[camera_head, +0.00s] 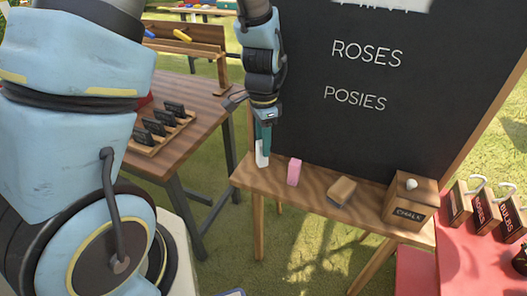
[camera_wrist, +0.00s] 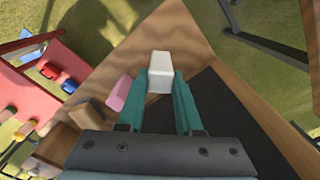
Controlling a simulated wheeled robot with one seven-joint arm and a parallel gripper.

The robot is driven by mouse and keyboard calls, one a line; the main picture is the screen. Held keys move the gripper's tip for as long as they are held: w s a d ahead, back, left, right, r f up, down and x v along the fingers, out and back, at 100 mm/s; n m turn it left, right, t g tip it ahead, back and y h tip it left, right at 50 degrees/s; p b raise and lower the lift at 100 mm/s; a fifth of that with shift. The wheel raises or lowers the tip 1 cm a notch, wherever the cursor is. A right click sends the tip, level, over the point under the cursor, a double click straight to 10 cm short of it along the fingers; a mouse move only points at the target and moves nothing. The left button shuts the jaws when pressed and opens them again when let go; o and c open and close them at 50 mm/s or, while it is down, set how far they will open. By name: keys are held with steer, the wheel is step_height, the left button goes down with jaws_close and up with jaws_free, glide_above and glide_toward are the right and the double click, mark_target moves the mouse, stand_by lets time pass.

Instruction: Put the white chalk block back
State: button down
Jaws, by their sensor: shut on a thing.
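The white chalk block (camera_head: 262,154) is at the left end of the wooden ledge under the chalkboard. It also shows in the wrist view (camera_wrist: 160,71), between my fingertips. My gripper (camera_head: 263,143) points down and is shut on the white chalk block. In the wrist view my gripper (camera_wrist: 161,82) has one teal finger on each side of the block. The block is upright at or just above the ledge (camera_head: 320,196); I cannot tell if it touches. A pink chalk block (camera_head: 294,172) stands to its right on the ledge.
A wooden eraser (camera_head: 341,190) and a box labelled CHALK (camera_head: 408,203) are farther right on the ledge. The chalkboard (camera_head: 385,120) rises close behind. A brown table (camera_head: 180,150) with small black signs stands at left, and a red table (camera_head: 470,260) at right.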

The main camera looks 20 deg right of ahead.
steer(key=shift+f+p, duration=0.3)
steer(key=shift+f, duration=1.45)
steer(key=c, duration=0.6)
jaws_free()
steer(key=shift+r, duration=0.1)
step_height(320, 180, up, 12)
steer(key=b, duration=0.2)
steer(key=shift+a+b, duration=0.1)
steer(key=shift+b, duration=0.2)
steer(key=a+n, duration=0.5)
steer(key=a, duration=0.3)
steer(key=a+n+t, duration=0.1)
steer(key=a+n, duration=0.5)
steer(key=a, duration=0.3)
steer(key=w+a+n, duration=0.1)
steer(key=a+n, duration=0.4)
steer(key=a, duration=0.3)
steer(key=shift+w+a+n+t, duration=0.1)
steer(key=shift+a+n+t, duration=0.05)
steer(key=shift+n+t, duration=0.15)
